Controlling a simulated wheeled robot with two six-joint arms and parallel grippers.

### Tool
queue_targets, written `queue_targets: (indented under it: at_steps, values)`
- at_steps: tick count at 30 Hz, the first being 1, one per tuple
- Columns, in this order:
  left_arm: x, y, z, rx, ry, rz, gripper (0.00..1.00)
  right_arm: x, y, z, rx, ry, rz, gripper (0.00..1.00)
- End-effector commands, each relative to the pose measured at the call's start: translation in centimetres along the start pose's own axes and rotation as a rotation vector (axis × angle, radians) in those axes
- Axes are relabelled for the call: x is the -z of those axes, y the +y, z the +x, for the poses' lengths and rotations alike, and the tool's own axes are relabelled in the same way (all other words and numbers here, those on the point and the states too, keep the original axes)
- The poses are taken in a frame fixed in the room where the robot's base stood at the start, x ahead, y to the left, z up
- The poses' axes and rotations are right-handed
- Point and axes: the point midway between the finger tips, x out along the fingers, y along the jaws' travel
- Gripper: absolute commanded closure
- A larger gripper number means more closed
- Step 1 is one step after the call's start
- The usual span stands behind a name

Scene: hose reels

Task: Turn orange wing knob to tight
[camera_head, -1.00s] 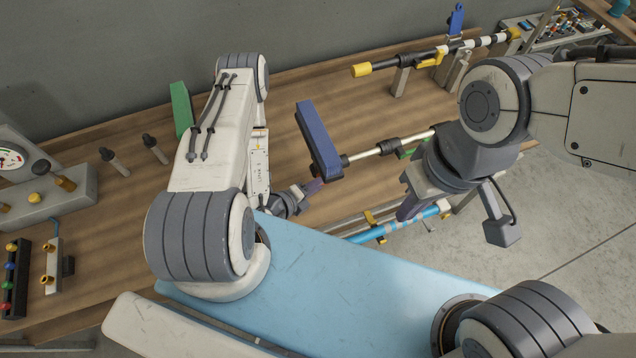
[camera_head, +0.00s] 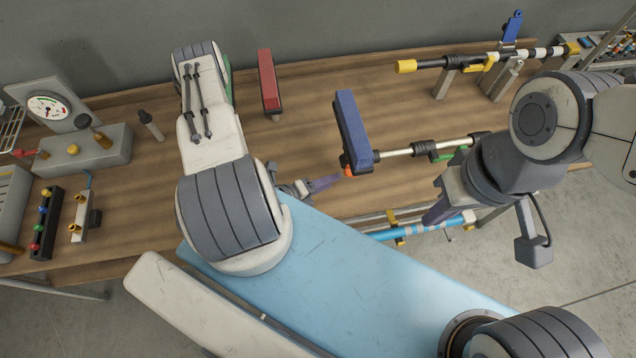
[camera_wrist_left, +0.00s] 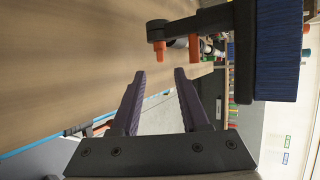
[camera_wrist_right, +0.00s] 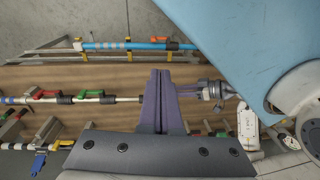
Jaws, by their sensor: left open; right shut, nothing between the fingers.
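The orange wing knob (camera_head: 348,171) is a small orange piece at the near end of the blue brush head (camera_head: 352,125). In the left wrist view two orange prongs (camera_wrist_left: 160,51) hang below a dark bracket beside the blue bristles. My left gripper (camera_head: 338,180) is open and empty, just left of the knob. In its wrist view the open fingertips (camera_wrist_left: 160,74) point toward the prongs, with a visible gap. My right gripper (camera_head: 432,216) is shut and empty, to the right of the brush. It shows shut in its own wrist view (camera_wrist_right: 159,74).
A pole (camera_head: 398,152) runs right from the blue brush, with a green clamp. A red brush (camera_head: 268,80), a gauge (camera_head: 48,107) and a grey valve box (camera_head: 88,150) are on the wooden bench. A blue pole (camera_head: 425,227) lies along the bench's near side.

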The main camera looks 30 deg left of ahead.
Motion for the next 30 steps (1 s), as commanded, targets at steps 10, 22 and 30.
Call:
queue_targets:
  at_steps: [10,22,30]
  values:
    - [-0.1,-0.1,-2.7,0.001,-0.004,-0.003,0.55,0.1,-0.1,-1.5,0.000,0.000,0.001,1.00]
    - [0.1,-0.1,-3.4,0.003,0.001,0.002,0.55,0.1,-0.1,-1.8,0.000,0.000,0.001,1.00]
    - [0.0,-0.6,-3.4,0.021,0.020,0.037,0.55,0.1,-0.1,-1.8,0.000,0.000,0.001,0.50]
